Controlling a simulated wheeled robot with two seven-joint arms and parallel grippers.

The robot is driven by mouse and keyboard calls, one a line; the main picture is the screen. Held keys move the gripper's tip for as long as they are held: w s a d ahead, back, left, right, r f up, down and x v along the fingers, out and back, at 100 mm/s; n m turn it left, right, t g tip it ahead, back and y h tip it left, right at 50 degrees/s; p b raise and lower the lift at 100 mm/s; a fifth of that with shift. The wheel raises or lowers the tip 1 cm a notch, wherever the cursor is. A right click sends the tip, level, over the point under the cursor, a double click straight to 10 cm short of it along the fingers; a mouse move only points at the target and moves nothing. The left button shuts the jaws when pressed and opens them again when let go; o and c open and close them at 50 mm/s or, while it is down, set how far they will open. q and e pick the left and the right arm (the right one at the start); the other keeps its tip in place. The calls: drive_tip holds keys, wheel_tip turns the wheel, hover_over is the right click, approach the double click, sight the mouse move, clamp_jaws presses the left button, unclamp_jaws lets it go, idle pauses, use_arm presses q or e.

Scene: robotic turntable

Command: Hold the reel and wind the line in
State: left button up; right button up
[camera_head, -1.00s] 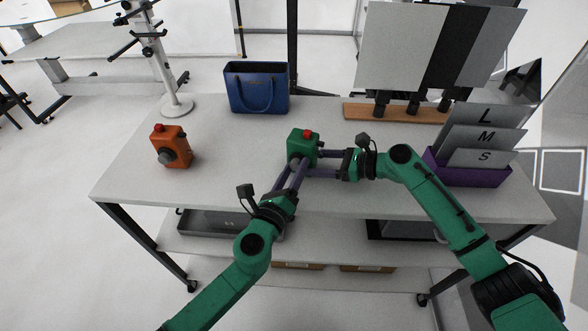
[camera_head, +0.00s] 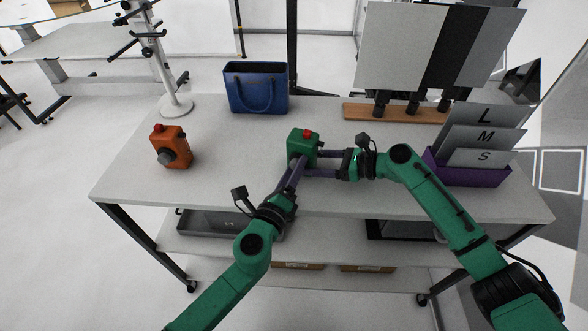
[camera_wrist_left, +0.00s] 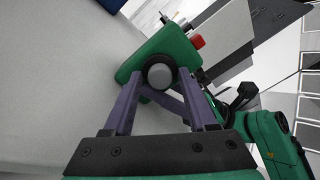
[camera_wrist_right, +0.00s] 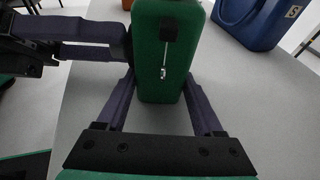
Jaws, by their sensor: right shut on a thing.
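The green reel (camera_head: 301,143) is a box with a red button on top, standing on the table. Its round grey knob (camera_wrist_left: 160,74) shows in the left wrist view. My right gripper (camera_head: 318,163) is shut on the reel's sides; the right wrist view shows the fingers beside the green body (camera_wrist_right: 160,60). A short line with a small silver clip (camera_wrist_right: 163,72) hangs from a black block on the reel. My left gripper (camera_head: 296,167) is at the knob, with one finger on each side and small gaps, so it looks open.
An orange box with a red button (camera_head: 171,147) stands at the left. A blue bag (camera_head: 256,88) is behind the reel. A purple holder with lettered plates (camera_head: 470,172) stands right, near my right arm. A wooden stand (camera_head: 396,113) holds grey panels at the back.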

idle(0.3)
use_arm(q)
drive_tip(key=v, duration=1.2)
drive_tip(key=w+d+m, duration=0.1)
drive_tip(key=w+m, duration=0.2)
drive_tip(key=w, duration=0.1)
drive_tip(key=w+d+m, duration=0.1)
drive_tip(key=w+m, duration=0.1)
drive_tip(key=w, duration=0.1)
drive_tip(key=w+d+m, duration=0.1)
drive_tip(key=w+m, duration=0.2)
drive_tip(key=w, duration=0.1)
drive_tip(key=shift+w+d+r+m, duration=0.15)
drive_tip(key=shift+w+d+m, duration=0.05)
drive_tip(key=shift+w+m, duration=0.15)
